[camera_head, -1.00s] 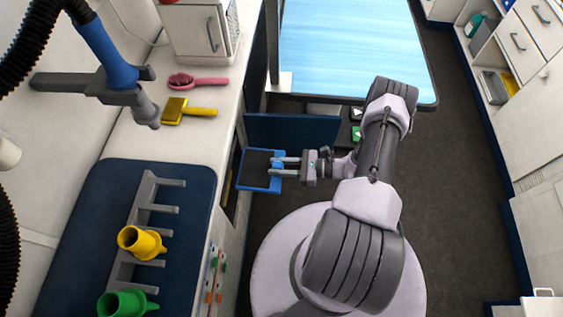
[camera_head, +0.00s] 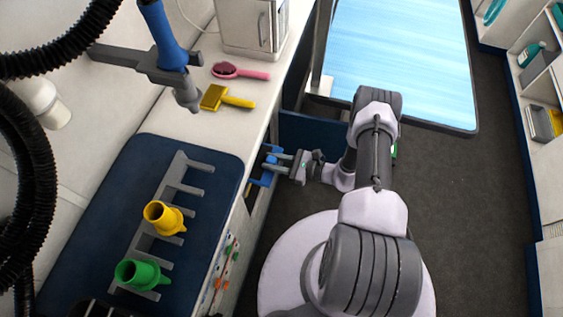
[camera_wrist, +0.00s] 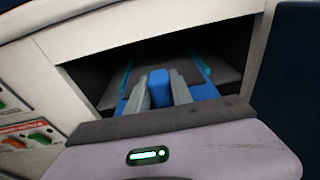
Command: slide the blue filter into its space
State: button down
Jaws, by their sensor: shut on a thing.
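The blue filter (camera_head: 263,180) is at the dark opening in the counter's side, and only its near blue edge and handle show in the head view. In the wrist view the filter (camera_wrist: 204,92) lies inside the dark rectangular space (camera_wrist: 112,74), its grey panel reaching back into the shadow. My gripper (camera_head: 274,165) is shut on the filter's blue handle, and its two grey fingers (camera_wrist: 160,92) sit on either side of it in the wrist view. The filter's far end is in shadow, so I cannot tell how deep it sits.
The white frame (camera_wrist: 150,38) borders the space. Green and orange switches (camera_wrist: 38,138) are left of it. A dark blue panel (camera_head: 312,133) stands just beyond my gripper. Yellow (camera_head: 160,216) and green (camera_head: 138,274) nozzles are on the counter rack. The floor to the right is clear.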

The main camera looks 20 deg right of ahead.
jog(key=shift+r+b+x, duration=0.2)
jog(key=shift+b+x, duration=0.15)
jog(key=shift+x, duration=1.45)
jog(key=shift+r+b+x, duration=0.2)
jog(key=shift+b+x, duration=0.15)
jog(key=shift+x, duration=1.4)
jog(key=shift+r+b+x, duration=0.2)
jog(key=shift+b+x, duration=0.15)
jog(key=shift+x, duration=1.45)
jog(key=shift+s+a, duration=0.1)
jog(key=shift+a, duration=0.1)
jog(key=shift+f+b, duration=0.55)
jog(key=c, duration=1.1)
grip_release()
jog(key=shift+o, duration=0.2)
